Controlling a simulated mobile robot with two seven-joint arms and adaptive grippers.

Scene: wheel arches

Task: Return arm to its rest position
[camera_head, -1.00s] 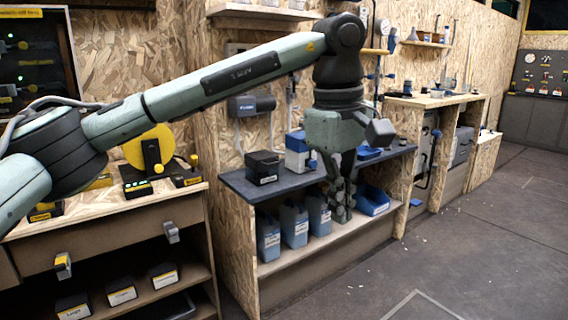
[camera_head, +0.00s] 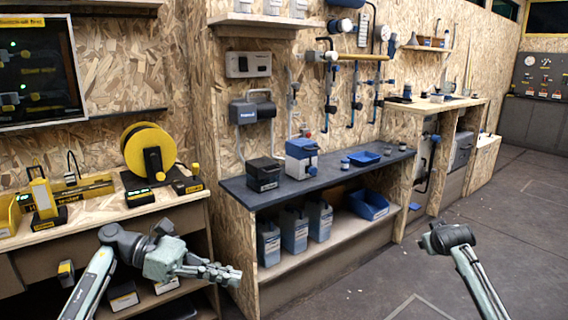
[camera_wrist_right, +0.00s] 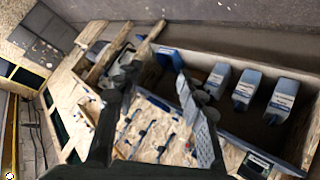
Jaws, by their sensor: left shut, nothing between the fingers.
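My left arm is folded low at the lower left of the head view. Its left gripper (camera_head: 236,278) is shut and empty, pointing right in front of the wooden bench's lower shelf, apart from the bins. My right arm (camera_head: 470,270) rises at the lower right over bare floor, and its gripper cannot be made out in that view. In the right wrist view the right gripper (camera_wrist_right: 158,78) has its two dark fingers spread apart, with nothing seen held between them.
The dark bench top (camera_head: 330,177) holds a black box (camera_head: 263,174), a blue-white device (camera_head: 301,158) and a blue tray (camera_head: 362,158). Blue-grey canisters (camera_head: 294,230) and a blue bin (camera_head: 369,204) stand on the shelf below. A yellow reel (camera_head: 149,150) stands left. The floor at right is clear.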

